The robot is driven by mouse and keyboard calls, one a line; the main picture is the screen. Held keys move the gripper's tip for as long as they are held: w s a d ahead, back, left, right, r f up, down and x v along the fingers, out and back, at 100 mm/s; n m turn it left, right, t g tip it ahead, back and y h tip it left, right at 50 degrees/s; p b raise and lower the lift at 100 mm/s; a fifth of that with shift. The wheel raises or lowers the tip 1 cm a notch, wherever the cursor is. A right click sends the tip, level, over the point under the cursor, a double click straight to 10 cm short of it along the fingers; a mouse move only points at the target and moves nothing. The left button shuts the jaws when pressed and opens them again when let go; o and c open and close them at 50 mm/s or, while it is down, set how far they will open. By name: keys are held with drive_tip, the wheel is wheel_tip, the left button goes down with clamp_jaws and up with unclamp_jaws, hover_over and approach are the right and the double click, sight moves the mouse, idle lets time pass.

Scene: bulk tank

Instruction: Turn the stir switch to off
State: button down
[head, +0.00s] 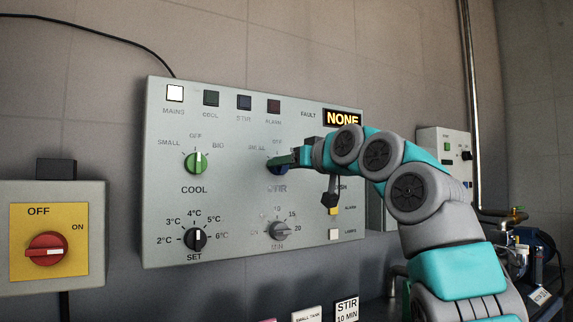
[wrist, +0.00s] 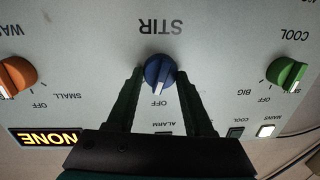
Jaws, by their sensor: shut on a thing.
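The stir switch is a blue knob (wrist: 158,70) on the grey control panel (head: 230,225). In the wrist view, which is upside down, its white pointer lies toward the OFF label (wrist: 159,103). My gripper (wrist: 158,76) is shut on the blue knob, with one dark finger on each side of it. In the head view my gripper (head: 280,161) reaches the panel from the right and hides most of the knob (head: 277,170) and part of its labels.
The green cool knob (head: 196,163) is left of the stir switch. The set knob (head: 196,239) and grey minutes knob (head: 279,231) are below. An orange knob (wrist: 18,75) shows in the wrist view. A yellow-faced box with a red switch (head: 47,249) stands left. The fault display (head: 343,119) reads NONE.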

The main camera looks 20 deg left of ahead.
drive_tip(key=shift+r, duration=0.1)
drive_tip(key=shift+n+p, duration=0.75)
drive_tip(key=shift+n, duration=0.85)
drive_tip(key=shift+c, duration=1.4)
unclamp_jaws()
drive_tip(key=shift+a, duration=0.1)
drive_tip(key=b+v, duration=0.2)
drive_tip(key=v, duration=0.5)
drive_tip(key=shift+s+d, duration=0.3)
drive_tip(key=shift+s, duration=0.05)
